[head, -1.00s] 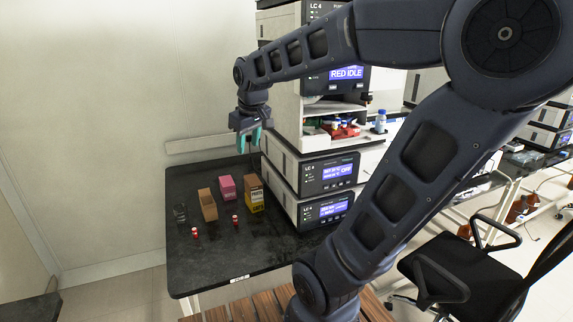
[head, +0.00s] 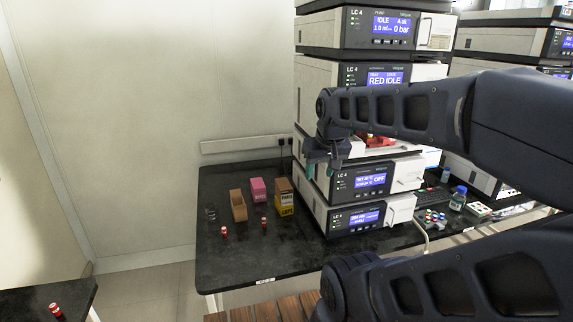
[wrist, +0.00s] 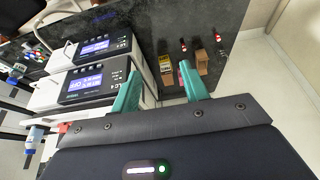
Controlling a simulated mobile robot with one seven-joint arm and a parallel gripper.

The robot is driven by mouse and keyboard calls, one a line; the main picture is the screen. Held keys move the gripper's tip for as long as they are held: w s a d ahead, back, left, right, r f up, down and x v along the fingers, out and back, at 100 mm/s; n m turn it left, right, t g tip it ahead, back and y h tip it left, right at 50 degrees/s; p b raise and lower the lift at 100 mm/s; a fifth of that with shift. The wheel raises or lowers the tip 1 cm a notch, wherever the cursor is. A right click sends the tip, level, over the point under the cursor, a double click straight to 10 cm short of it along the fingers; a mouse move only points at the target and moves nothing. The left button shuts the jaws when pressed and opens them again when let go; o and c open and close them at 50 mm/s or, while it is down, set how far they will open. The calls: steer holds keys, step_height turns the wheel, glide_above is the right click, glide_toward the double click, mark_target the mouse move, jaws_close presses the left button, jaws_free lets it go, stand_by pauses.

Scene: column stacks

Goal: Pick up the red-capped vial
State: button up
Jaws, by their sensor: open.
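Two small vials with red parts stand on the black bench in the head view, a left one (head: 224,231) and a right one (head: 264,222). A third, larger-looking red-and-white vial (head: 56,311) is on another dark table at the lower left. In the wrist view, two small red-topped vials (wrist: 183,46) (wrist: 217,36) show beyond the fingers. My gripper (head: 327,165) hangs in front of the instrument stack, well to the right of the bench vials and above the bench. Its teal fingers (wrist: 160,82) are apart with nothing between them.
A tan open box (head: 238,206), a pink box (head: 258,190) and a yellow-brown box (head: 285,200) stand behind the bench vials. The tall instrument stack (head: 355,185) rises right of them. A blue-capped bottle (head: 458,199) stands farther right. The bench front is clear.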

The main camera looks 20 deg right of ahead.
steer(key=shift+w, duration=0.1)
steer(key=n+g, duration=0.5)
steer(key=n, duration=0.9)
glide_above(264, 219)
step_height(264, 219, down, 31)
steer(key=f, duration=0.6)
steer(key=shift+a+f, duration=0.1)
steer(key=shift+a, duration=0.15)
steer(key=shift+w+d+f, duration=0.1)
steer(key=shift+f, duration=1.25)
steer(key=shift+d+f, duration=0.1)
steer(key=shift+f, duration=1.25)
jaws_close()
